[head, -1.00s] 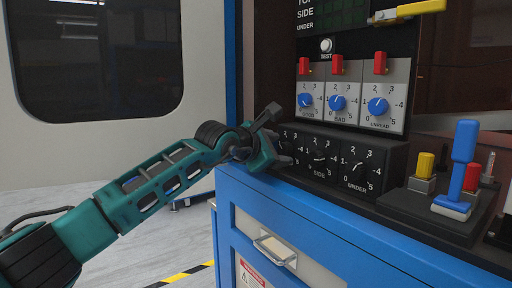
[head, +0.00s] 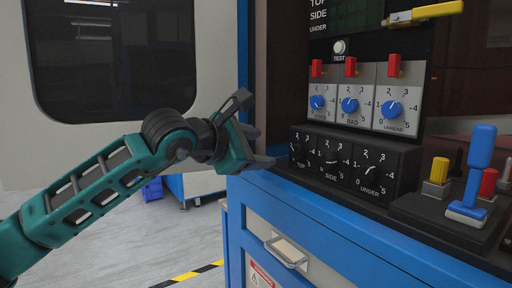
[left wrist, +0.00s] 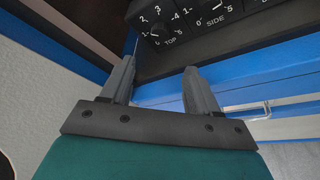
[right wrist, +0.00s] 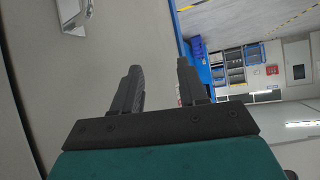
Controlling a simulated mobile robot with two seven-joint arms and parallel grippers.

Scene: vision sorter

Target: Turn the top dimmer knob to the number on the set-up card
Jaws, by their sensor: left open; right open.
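The top dimmer knob (head: 298,150) is black with a white mark. It is the leftmost of three dials on the low black box, above the label TOP. It also shows in the left wrist view (left wrist: 155,31), near the top edge; its exact setting is too small to tell. My left gripper (head: 262,147) is open and empty, just left of the box and apart from the knob. In the left wrist view its fingers (left wrist: 159,67) are spread below the dial. My right gripper (right wrist: 159,67) is open and empty, away from the panel. I see no set-up card.
The side (head: 331,160) and under (head: 369,172) knobs sit to the right. Above are blue knobs (head: 349,105) with red switches (head: 351,67). A blue lever (head: 480,160) stands at right. The blue cabinet (head: 345,215) carries the box. Floor at left is open.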

